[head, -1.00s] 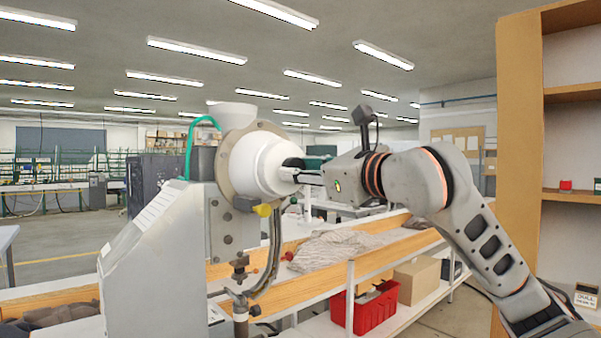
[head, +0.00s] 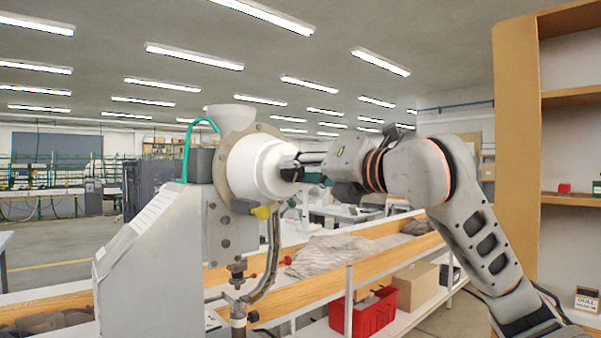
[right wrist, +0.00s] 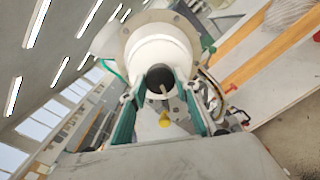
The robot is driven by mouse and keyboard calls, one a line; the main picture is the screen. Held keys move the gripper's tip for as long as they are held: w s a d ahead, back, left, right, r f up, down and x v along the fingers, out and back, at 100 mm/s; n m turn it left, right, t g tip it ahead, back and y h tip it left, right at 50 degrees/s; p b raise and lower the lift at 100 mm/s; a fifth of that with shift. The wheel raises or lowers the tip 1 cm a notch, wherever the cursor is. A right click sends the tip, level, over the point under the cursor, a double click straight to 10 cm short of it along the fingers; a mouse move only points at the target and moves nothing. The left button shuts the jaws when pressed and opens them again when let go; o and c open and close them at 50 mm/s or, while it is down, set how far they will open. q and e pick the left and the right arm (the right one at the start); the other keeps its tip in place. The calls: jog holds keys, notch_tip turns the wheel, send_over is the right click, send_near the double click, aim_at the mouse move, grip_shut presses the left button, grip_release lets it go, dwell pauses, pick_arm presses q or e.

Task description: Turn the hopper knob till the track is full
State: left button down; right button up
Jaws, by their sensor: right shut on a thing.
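The eyelet press (head: 165,255) stands at the left in the head view. Its white hopper drum (head: 257,165) faces right, with a funnel on top. In the right wrist view the drum (right wrist: 160,52) shows end-on, with the dark round hopper knob (right wrist: 160,80) at its centre. My right gripper (head: 292,168) is shut on the knob; in the right wrist view its fingers lie on either side of the knob. The curved track (head: 272,250) runs down below the drum; I cannot tell how full it is. My left gripper is not in view.
A yellow knob (head: 262,212) sits just under the drum. Behind are a wood-edged bench with grey cloth (head: 320,257), a red bin (head: 365,312) and a cardboard box (head: 417,285) below. A wooden shelf unit (head: 515,150) stands at the right.

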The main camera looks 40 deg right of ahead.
jog(key=m, duration=0.5)
jog(key=shift+f+m, duration=0.1)
jog(key=shift+m, duration=0.2)
dwell(0.4)
jog(key=o, duration=1.1)
jog(key=s, duration=1.2)
jog(key=shift+d+r, duration=0.2)
jog(key=shift+d, duration=0.15)
jog(key=shift+d, duration=0.1)
